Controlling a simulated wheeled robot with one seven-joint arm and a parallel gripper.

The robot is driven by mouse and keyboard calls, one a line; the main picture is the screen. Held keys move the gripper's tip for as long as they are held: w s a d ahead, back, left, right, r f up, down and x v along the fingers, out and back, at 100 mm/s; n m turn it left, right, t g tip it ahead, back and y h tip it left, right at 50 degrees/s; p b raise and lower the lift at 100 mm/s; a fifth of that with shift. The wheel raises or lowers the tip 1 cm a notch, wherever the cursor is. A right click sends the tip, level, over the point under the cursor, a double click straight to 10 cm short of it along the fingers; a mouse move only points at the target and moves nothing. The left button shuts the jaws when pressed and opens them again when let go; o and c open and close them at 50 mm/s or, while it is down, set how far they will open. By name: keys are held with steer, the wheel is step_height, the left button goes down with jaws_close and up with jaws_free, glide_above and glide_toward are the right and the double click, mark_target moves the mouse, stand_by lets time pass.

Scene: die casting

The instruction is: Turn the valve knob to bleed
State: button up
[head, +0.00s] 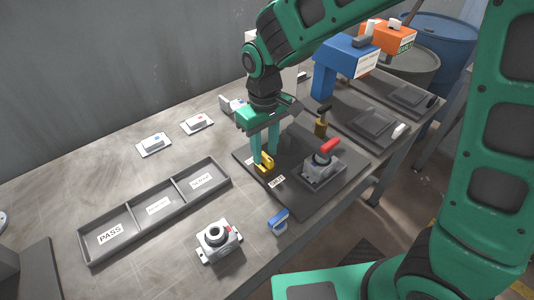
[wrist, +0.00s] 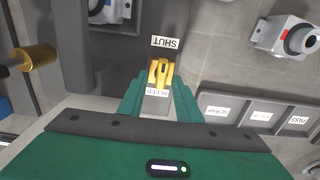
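The yellow valve knob (head: 264,162) sits on a dark plate (head: 318,199) on the bench; it also shows in the wrist view (wrist: 161,72). A white SHUT label (head: 277,181) lies on its near side, and in the wrist view it reads upside down above the knob (wrist: 165,43). A BLEED label (wrist: 157,91) lies on the opposite side, towards my gripper. My gripper (head: 264,158) points down at the knob. Its two green fingers stand apart, one on each side of the knob, with a small gap visible in the wrist view. Contact cannot be made out.
A grey fixture with a red handle (head: 329,147) stands right of the knob. A brass cylinder with a black handle (head: 321,122) is behind it. A three-part tray (head: 127,253), a grey casting with a round port (head: 216,238) and a blue-topped part (head: 278,221) lie nearby.

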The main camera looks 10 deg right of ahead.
jaws_close()
steer(key=shift+m, duration=0.8)
steer(key=shift+d, duration=0.1)
steer(key=shift+m, duration=0.9)
steer(key=shift+d+m, duration=0.1)
steer(key=shift+m, duration=0.7)
